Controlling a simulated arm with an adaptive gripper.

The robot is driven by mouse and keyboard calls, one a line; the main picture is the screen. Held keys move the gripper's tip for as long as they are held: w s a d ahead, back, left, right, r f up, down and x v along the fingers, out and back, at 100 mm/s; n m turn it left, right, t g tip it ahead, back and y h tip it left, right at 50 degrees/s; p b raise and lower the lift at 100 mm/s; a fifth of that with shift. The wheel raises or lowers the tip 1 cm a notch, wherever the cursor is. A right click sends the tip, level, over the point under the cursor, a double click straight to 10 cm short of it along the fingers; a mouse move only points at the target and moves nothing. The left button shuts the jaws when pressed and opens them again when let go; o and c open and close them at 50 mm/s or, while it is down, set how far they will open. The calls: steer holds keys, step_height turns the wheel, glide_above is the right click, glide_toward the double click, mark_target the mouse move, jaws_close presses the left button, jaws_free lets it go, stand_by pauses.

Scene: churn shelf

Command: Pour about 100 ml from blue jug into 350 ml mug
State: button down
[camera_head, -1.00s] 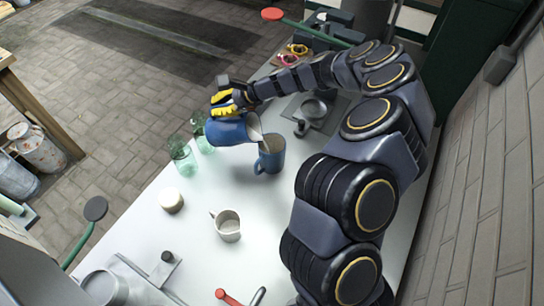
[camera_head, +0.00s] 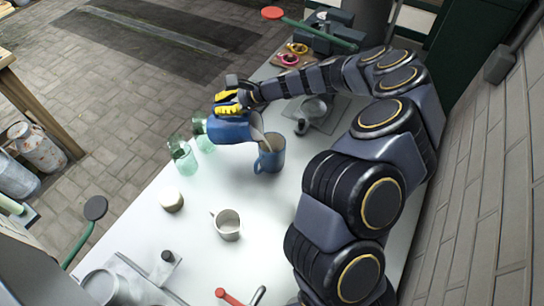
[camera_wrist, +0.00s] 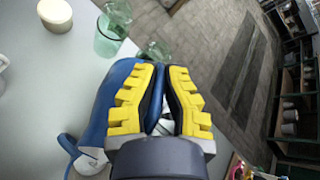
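My gripper (camera_head: 229,104) has yellow-padded fingers and is shut on the blue jug (camera_head: 230,128). The jug is held off the table, tilted strongly with its mouth to the right. Its mouth is just above the rim of the blue mug (camera_head: 271,158), which stands upright on the table. Pale liquid shows at the jug's mouth, and a thin pale streak seems to reach down to the mug. The mug's fill level is unclear. In the wrist view, the fingers (camera_wrist: 158,100) flank part of the jug (camera_wrist: 108,103).
Two green glasses (camera_head: 184,158) stand left of the jug. A white round pot (camera_head: 171,199) and a grey-white cup (camera_head: 228,225) stand nearer on the white table (camera_head: 190,240). The table between the mug and cup is clear.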

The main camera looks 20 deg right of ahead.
steer(key=shift+s+d+r+t+y, duration=0.15)
steer(key=shift+s+d+r+y, duration=0.1)
steer(key=shift+d, duration=0.2)
steer(key=shift+s+d+r+t+y, duration=0.2)
steer(key=shift+d+y, duration=0.1)
steer(key=shift+d, duration=0.15)
steer(key=shift+s+d+r+t+y, duration=0.15)
steer(key=shift+s+d+r+y, duration=0.1)
steer(key=shift+d, duration=0.2)
stand_by(0.7)
steer(key=shift+w+a+f, duration=0.15)
steer(key=shift+w+a, duration=0.05)
steer(key=shift+a, duration=0.15)
steer(key=w+a+f+h, duration=0.1)
steer(key=a+f+g+h, duration=0.1)
steer(key=shift+w+a+h, duration=0.2)
steer(key=shift+w+h, duration=0.1)
steer(key=shift+w, duration=0.05)
steer(key=shift+w+a+r, duration=0.1)
steer(key=shift+w, duration=0.1)
steer(key=shift+w+a+r+g+h+b, duration=0.15)
steer(key=shift+w+a+r+g+h, duration=0.05)
steer(key=shift+r+h, duration=0.2)
steer(key=shift+w+a+r+g+h+b, duration=0.15)
steer(key=shift+w+r+g+h, duration=0.05)
steer(key=shift+r+h, duration=0.2)
steer(key=shift+w+a+h, duration=0.1)
steer(key=shift+h, duration=0.2)
